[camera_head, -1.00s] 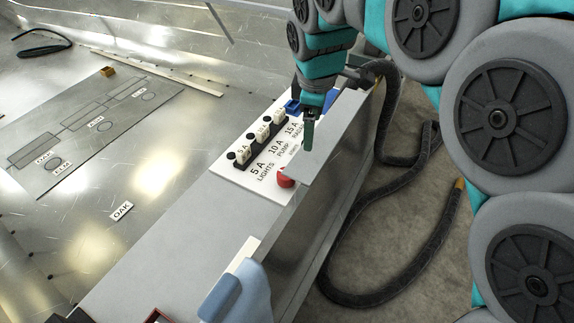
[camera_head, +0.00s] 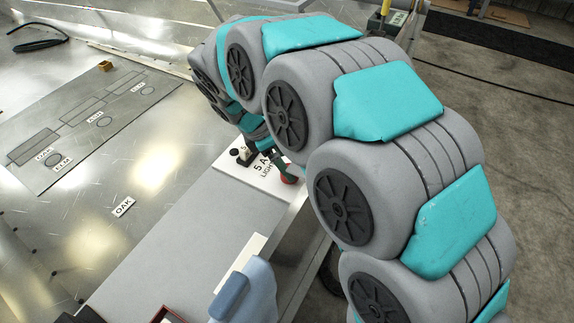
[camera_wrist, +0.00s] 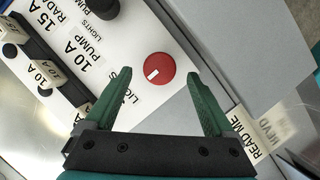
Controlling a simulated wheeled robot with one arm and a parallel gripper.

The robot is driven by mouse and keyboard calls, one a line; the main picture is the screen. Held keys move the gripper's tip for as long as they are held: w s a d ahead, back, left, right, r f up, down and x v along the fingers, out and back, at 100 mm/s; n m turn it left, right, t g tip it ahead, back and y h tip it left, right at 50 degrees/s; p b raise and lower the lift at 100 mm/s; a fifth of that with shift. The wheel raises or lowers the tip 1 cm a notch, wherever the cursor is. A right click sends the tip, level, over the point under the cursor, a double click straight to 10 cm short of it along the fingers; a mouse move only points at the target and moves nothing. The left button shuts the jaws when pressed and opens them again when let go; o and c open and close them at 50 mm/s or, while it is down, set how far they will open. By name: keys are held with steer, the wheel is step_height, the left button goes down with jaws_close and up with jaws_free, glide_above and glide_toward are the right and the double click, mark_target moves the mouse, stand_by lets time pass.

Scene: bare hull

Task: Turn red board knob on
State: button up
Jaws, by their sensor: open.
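The red board knob (camera_wrist: 159,69) is a round red dial with a white mark on the white switch board (camera_wrist: 150,25). In the wrist view the mark points down and left. My gripper (camera_wrist: 158,95) is open, its two green fingers on either side below the knob; the knob lies just beyond the fingertips, between their lines. I cannot tell whether either finger touches it. In the head view the knob (camera_head: 290,173) shows only in part beside my arm, and the gripper is mostly hidden behind my arm links.
Black knobs (camera_wrist: 102,9) and fuse blocks labelled 10 A and 15 A sit left of the red knob. A READ ME tag (camera_wrist: 245,140) lies right of the right finger. In the head view a pale blue object (camera_head: 246,292) stands on the bench's near edge.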

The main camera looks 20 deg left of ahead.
steer(key=shift+x, duration=1.5)
steer(key=c, duration=1.4)
